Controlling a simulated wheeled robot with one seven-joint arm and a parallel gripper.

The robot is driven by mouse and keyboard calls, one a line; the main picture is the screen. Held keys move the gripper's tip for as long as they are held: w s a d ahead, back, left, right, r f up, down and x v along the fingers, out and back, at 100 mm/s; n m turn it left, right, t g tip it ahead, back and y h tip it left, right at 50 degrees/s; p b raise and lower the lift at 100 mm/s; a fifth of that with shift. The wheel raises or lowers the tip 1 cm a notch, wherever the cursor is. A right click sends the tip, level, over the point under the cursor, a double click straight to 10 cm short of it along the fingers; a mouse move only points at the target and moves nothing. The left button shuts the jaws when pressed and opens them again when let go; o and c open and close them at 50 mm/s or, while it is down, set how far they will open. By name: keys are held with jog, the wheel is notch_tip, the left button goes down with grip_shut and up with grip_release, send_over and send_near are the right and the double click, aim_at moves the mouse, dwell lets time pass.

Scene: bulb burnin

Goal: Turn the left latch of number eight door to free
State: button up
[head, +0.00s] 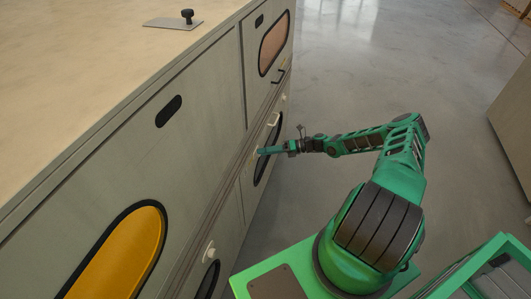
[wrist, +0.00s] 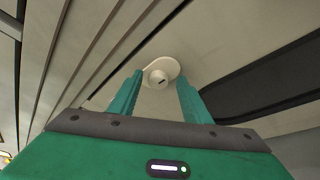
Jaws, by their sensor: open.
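In the wrist view a cream latch (wrist: 159,75) with a round knob and a dark slot sits on the pale cabinet face. My gripper (wrist: 160,82) is open, its two green fingers on either side of the knob in the picture. I cannot tell whether they touch it. In the head view my gripper (head: 261,151) reaches a lower door (head: 247,182) at the cabinet's far end, and its tip partly hides the latch there. No door number can be read.
A pale handle (head: 273,119) and a dark oval window (head: 268,146) are on that lower door. A nearer lower door has another cream latch (head: 208,251). Grey floor (head: 330,80) lies open to the right.

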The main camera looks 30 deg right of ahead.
jog(key=v, duration=1)
jog(key=shift+d, duration=0.25)
jog(key=s+a+r+n+g+h, duration=0.1)
jog(key=s+r+n+g+h, duration=0.25)
jog(key=s+r+n, duration=0.6)
jog(key=s+a+r+n+g+h, duration=0.1)
jog(key=s+r+n+g+h, duration=0.35)
jog(key=r, duration=0.85)
jog(key=s+a+r+n+g+h, duration=0.15)
jog(key=s+r+n+h, duration=0.25)
jog(key=s+r+n, duration=0.45)
jog(key=s+a+r+n+t, duration=0.1)
jog(key=s+a+r+n, duration=0.1)
jog(key=s+r, duration=0.3)
jog(key=s+a+r+n+t+h, duration=0.1)
jog(key=s+r, duration=0.5)
jog(key=s, duration=0.6)
jog(key=shift+s+a+n, duration=0.3)
jog(key=shift+a+n, duration=0.15)
jog(key=shift+n, duration=0.8)
